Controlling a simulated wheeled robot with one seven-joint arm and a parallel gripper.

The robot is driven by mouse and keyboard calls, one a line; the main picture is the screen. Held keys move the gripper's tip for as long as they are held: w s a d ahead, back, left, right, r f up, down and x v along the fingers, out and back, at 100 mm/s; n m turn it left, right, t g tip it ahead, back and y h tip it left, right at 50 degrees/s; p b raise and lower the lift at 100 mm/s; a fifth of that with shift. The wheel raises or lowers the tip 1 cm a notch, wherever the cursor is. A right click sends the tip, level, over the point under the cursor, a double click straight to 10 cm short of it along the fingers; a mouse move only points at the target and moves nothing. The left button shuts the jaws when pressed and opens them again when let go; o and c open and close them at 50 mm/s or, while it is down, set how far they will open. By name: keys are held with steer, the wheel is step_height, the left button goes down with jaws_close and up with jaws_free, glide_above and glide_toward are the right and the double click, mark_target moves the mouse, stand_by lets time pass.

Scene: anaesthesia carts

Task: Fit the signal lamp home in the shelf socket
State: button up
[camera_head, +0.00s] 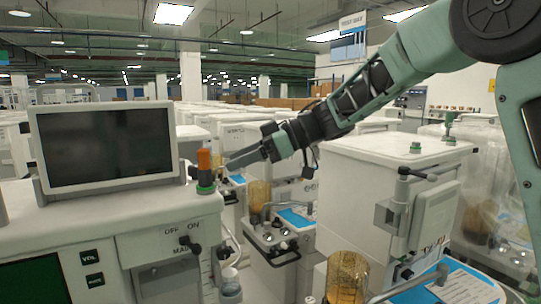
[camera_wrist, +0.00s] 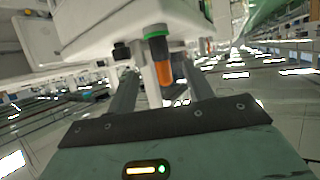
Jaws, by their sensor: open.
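The signal lamp (camera_head: 204,160) has an orange upper part over a dark band and a green foot. It stands roughly upright at the right end of the white cart top, beside the monitor. In the wrist view the lamp (camera_wrist: 164,72) appears upside down, between the lines of my two fingers. My gripper (camera_head: 232,162) is open and empty, just right of the lamp and apart from it in the head view. The green ring (camera_head: 206,189) at the lamp's foot rests at the shelf edge. I cannot tell how deep the lamp sits in any socket.
A monitor (camera_head: 104,147) stands close left of the lamp. A second white cart (camera_head: 365,170) with a green knob stands right, beneath my arm. Amber canisters (camera_head: 258,196) stand between the carts. The air above the lamp is clear.

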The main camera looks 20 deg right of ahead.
steer(key=b+v, duration=0.1)
steer(key=v, duration=0.6)
steer(key=shift+b, duration=0.3)
steer(key=shift+d, duration=0.1)
